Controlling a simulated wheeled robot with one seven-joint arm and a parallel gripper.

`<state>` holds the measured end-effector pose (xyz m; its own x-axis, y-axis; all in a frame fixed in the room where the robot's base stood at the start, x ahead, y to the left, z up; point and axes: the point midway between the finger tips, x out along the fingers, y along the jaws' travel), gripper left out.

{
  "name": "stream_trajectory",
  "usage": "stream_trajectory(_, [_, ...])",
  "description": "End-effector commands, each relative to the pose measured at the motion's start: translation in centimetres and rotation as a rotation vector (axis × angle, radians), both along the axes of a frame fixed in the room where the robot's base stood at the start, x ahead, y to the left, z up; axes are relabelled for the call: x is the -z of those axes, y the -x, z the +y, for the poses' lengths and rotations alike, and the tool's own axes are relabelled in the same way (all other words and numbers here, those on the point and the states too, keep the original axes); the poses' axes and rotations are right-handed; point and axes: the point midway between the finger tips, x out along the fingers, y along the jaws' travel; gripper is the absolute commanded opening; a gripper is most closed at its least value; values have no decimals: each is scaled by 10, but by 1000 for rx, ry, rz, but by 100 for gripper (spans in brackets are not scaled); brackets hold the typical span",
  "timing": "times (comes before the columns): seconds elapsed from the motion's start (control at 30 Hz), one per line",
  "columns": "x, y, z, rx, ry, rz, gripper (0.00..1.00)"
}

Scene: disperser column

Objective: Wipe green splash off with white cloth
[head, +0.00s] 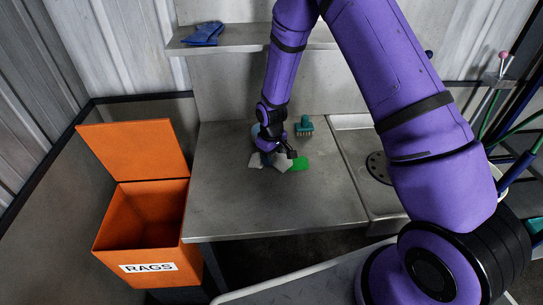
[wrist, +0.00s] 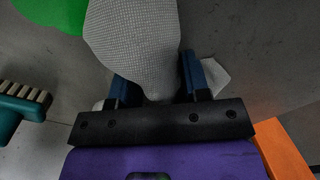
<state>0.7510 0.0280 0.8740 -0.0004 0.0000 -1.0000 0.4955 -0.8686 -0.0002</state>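The white cloth (head: 283,165) lies rumpled on the grey steel worktop, against the left side of the green splash (head: 300,163). In the wrist view the cloth (wrist: 135,40) runs up between the fingers, with pale corners showing outside them, and the green splash (wrist: 50,14) is at the top left. My gripper (head: 277,157) is low over the cloth. In the wrist view my gripper (wrist: 156,85) has its two blue fingers wide apart, one on each side of the cloth. The fingertips' contact with it is partly hidden.
A teal brush (head: 305,127) lies behind the splash. An open orange bin marked RAGS (head: 148,240) stands left of the worktop (head: 270,215). A sink (head: 350,121) is at the right. Blue gloves (head: 204,34) lie on the shelf above. The front worktop is clear.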

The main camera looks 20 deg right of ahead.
Motion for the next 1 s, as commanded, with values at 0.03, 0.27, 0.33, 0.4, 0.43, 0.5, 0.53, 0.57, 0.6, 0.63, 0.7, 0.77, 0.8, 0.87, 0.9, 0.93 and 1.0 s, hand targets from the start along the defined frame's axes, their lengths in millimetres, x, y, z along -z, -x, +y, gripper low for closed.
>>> stream_trajectory(0.03, [0,0,0,0,0,0,37])
stream_trajectory(0.27, [0,0,0,0,0,0,7])
stream_trajectory(0.33, [0,0,0,0,0,0,0])
stream_trajectory(0.4, [0,0,0,0,0,0,0])
stream_trajectory(0.43, [0,0,0,0,0,0,0])
stream_trajectory(0.5, [2,0,0,0,0,1,0])
stream_trajectory(0.53, [-2,0,0,0,0,-1,0])
stream_trajectory(0.57, [-2,0,0,0,0,0,0])
stream_trajectory(0.6, [0,1,0,0,0,1,0])
stream_trajectory(0.63, [0,1,-1,0,0,1,0])
stream_trajectory(0.7, [-3,1,-1,0,0,0,0])
stream_trajectory(0.77, [-4,2,-2,0,0,1,0])
stream_trajectory(0.8, [-5,3,-2,0,1,0,0])
stream_trajectory(0.87, [-6,4,-3,-1,1,0,0])
stream_trajectory(0.9, [-6,4,-4,-1,1,0,0])
stream_trajectory(0.93, [-7,5,-4,-1,1,0,0])
stream_trajectory(1.0, [-7,6,-5,-1,1,0,0])
